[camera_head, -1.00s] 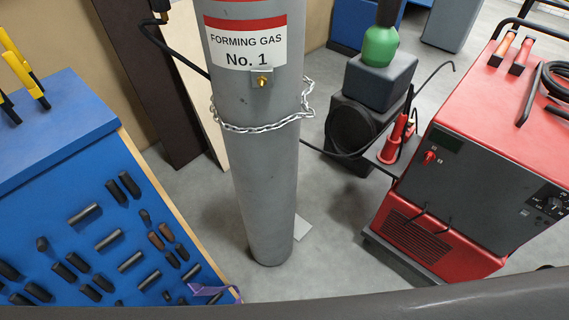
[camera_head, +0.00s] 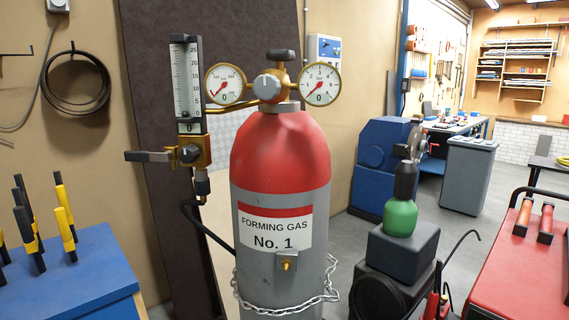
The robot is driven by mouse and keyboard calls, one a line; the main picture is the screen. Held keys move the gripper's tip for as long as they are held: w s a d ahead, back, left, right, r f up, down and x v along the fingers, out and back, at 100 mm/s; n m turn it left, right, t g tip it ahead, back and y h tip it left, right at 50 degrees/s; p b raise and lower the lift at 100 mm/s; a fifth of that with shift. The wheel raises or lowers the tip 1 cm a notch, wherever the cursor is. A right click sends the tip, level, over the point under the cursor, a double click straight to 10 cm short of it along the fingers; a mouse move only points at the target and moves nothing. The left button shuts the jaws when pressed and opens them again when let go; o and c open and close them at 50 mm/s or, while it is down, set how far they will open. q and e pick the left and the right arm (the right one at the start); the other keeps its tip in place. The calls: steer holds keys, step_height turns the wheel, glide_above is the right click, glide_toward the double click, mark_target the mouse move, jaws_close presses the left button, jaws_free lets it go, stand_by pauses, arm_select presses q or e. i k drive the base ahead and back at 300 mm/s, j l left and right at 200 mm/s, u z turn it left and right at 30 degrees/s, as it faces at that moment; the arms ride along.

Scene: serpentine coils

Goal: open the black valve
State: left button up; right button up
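A grey gas cylinder (camera_head: 280,170) with a red shoulder stands upright in the middle, labelled "FORMING GAS No. 1". A black valve knob (camera_head: 282,55) sits on top of its brass fitting, between two round gauges (camera_head: 225,85) and (camera_head: 320,84). To the left, a flowmeter (camera_head: 187,85) with a clear scale is mounted above a brass block. That block has a black lever handle (camera_head: 150,157) pointing left and a dark round knob (camera_head: 188,153) on its front. I cannot tell which of these black parts the task names. Neither gripper is in view.
A chain (camera_head: 285,303) loops around the cylinder. A blue bench (camera_head: 80,272) with yellow-black tools is at the lower left. A green bottle (camera_head: 400,217) on dark boxes and a red machine (camera_head: 520,265) are at the right. Grey floor (camera_head: 455,235) shows behind them.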

mark_target(279, 56)
steer(key=i+l+u, duration=0.15)
steer(key=l, duration=0.5)
steer(key=i+l+u, duration=0.15)
steer(key=l, duration=0.55)
steer(key=l+u, duration=0.1)
steer(key=l, duration=0.6)
